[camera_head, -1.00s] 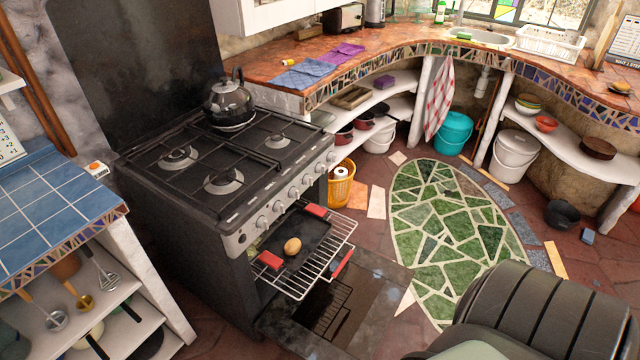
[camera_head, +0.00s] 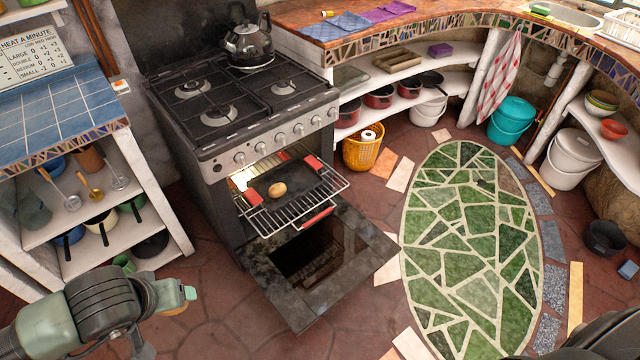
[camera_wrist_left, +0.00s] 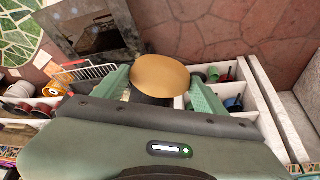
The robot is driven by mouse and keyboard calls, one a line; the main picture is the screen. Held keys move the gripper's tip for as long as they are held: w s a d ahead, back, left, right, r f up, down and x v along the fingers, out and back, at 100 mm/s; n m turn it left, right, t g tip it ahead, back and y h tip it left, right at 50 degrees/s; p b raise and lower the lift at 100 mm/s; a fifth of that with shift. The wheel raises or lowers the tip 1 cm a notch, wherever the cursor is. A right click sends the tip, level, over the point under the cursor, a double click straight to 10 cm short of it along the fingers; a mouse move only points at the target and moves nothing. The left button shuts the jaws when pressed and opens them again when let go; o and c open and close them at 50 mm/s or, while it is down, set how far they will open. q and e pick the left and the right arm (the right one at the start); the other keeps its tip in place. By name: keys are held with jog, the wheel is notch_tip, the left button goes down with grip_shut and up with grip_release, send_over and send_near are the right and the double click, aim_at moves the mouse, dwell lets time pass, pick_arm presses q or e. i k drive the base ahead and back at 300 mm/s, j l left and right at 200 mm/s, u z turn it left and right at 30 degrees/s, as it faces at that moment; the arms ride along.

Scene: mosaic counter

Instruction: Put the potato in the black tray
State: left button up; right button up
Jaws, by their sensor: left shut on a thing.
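A smooth tan oval, seemingly a potato (camera_wrist_left: 160,75), is between the fingers of my left gripper (camera_wrist_left: 160,88) in the left wrist view. In the head view, my left gripper (camera_head: 186,294) is at the lower left, in front of the blue-tiled shelf unit and well apart from the oven. Only a small brownish edge of the held thing shows there. A similar small tan oval (camera_head: 277,190) lies in the tray. My right gripper is not in view.
The oven door (camera_head: 355,252) is folded down in front of the stove (camera_head: 245,105). The wire rack (camera_head: 300,212) sticks out above it. A shelf unit (camera_head: 165,200) with pots and utensils stands left. Red floor between my left arm and the door is clear.

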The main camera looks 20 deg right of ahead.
aim_at(295, 177)
jog(key=i+l, duration=0.15)
jog(key=l, duration=0.25)
jog(key=i+l+z, duration=0.1)
jog(key=l, duration=0.3)
jog(key=i+l, duration=0.15)
jog(key=l, duration=0.25)
jog(key=i+l+z, duration=0.1)
jog(key=l, duration=0.3)
jog(key=i+l, duration=0.2)
jog(key=l, duration=0.2)
jog(key=z, duration=0.05)
